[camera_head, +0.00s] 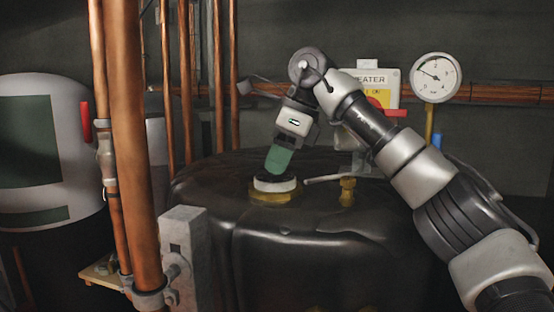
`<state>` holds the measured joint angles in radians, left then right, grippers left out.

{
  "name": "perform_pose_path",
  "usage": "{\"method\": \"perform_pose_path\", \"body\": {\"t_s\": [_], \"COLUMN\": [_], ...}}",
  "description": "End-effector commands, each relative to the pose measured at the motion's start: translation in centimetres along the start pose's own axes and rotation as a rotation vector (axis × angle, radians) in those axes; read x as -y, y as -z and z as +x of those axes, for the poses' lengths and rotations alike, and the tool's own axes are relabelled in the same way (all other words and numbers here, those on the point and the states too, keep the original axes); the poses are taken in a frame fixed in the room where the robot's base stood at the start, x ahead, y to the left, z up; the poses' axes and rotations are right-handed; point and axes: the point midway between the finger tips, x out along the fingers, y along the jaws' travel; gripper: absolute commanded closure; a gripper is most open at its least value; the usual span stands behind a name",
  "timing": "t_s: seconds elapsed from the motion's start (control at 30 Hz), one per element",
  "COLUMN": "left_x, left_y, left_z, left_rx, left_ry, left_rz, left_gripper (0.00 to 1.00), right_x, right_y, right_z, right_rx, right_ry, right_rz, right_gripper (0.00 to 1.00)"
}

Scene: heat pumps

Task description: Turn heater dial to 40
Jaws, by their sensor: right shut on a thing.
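The heater dial (274,184) is a white ring with a dark top on a brass base, on top of a black tank (330,235). My right gripper (279,165) reaches down to it from above, slightly tilted, with green fingertips shut on the dial's dark top. The fingers hide part of the dial, and its markings are too small to read. My left gripper is not in view.
Copper pipes (130,130) stand at the left, beside a grey bracket (184,245). A brass fitting (347,191) sits right of the dial.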

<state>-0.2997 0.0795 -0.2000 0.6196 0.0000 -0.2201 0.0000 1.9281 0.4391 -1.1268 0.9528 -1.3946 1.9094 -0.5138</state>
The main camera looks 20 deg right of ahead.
Motion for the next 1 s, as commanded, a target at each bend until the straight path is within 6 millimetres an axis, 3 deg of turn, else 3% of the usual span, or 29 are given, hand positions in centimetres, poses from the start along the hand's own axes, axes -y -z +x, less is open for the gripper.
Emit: {"method": "perform_pose_path", "body": {"t_s": [0.4, 0.97, 1.0], "left_x": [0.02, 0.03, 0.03], "left_y": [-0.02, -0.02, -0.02], "left_z": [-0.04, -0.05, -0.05], "left_rx": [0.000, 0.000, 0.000], "left_ry": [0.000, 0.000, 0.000], "left_rz": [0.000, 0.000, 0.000], "left_gripper": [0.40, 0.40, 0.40], "right_x": [0.14, 0.15, 0.15], "right_y": [-0.04, -0.05, -0.05], "right_z": [-0.23, -0.27, -0.27], "right_rx": [0.003, 0.003, 0.003], "right_ry": [-0.075, -0.085, -0.085], "right_rz": [-0.189, -0.219, -0.219], "right_gripper": [1.00, 1.00, 0.75]}}
